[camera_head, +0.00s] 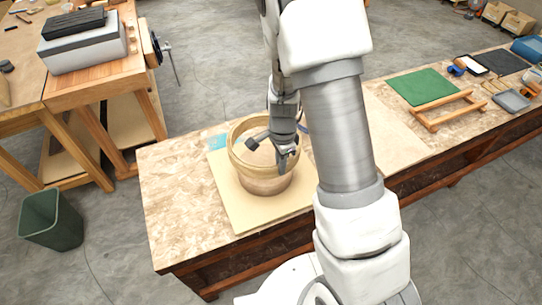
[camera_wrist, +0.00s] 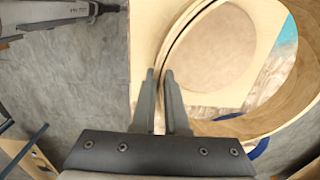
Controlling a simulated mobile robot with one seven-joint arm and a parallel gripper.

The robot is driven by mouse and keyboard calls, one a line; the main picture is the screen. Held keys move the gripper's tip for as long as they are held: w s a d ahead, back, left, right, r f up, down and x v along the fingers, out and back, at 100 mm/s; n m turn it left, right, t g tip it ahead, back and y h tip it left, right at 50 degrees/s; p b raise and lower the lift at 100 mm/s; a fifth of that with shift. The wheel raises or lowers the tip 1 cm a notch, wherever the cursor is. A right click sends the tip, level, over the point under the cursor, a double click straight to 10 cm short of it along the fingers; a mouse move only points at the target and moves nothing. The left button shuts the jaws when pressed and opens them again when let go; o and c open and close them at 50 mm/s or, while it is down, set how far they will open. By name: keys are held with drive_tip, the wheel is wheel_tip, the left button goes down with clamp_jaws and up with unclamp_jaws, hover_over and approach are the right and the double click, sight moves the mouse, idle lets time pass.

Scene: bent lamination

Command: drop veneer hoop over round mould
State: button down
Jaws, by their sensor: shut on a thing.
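A round, wood-coloured mould (camera_head: 265,184) stands on a pale square board on the workbench. Its flat round top (camera_wrist: 212,48) shows through the ring in the wrist view. The light veneer hoop (camera_head: 234,158) is at the mould's top in the head view. In the wrist view the hoop (camera_wrist: 292,105) is a wide, near ring, off to the right of the mould top. My gripper (camera_head: 284,163) points down and is shut on the hoop's wall; its fingers (camera_wrist: 160,78) show in the wrist view. I cannot tell whether the hoop touches the mould.
The pale board (camera_head: 234,207) lies on the chipboard workbench (camera_head: 172,205). A green mat (camera_head: 422,87) and a wooden frame (camera_head: 440,112) lie farther right. A green bin (camera_head: 50,220) stands on the floor at left. The bench left of the board is clear.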

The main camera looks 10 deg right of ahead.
drive_tip(key=shift+f+b, duration=3.8)
drive_tip(key=shift+f, duration=0.9)
drive_tip(key=shift+s+f, duration=0.1)
drive_tip(key=shift+s, duration=0.05)
drive_tip(key=shift+s+f, duration=0.1)
drive_tip(key=shift+f, duration=0.05)
drive_tip(key=c, duration=0.9)
unclamp_jaws()
drive_tip(key=shift+o, duration=0.2)
